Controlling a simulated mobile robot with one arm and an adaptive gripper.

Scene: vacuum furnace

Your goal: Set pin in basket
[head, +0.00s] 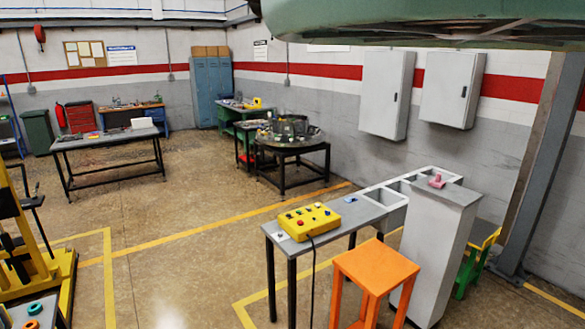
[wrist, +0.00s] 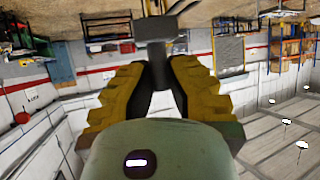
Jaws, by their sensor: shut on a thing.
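In the wrist view my gripper (wrist: 158,66) has yellow fingers with dark inner pads, closed on a dark grey block-headed piece (wrist: 155,27). I take this piece to be the pin. My gripper is not visible in the head view. In the head view a dark round platform (head: 310,137) on a black stand carries several grey pieces. I cannot tell whether the basket is among them.
A grey bench with open bins (head: 385,197) holds a yellow control box (head: 309,222). An orange stool (head: 376,266) and a grey pedestal with a pink piece (head: 437,181) stand beside it. A worktable (head: 105,138) stands at the left. The middle floor is clear.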

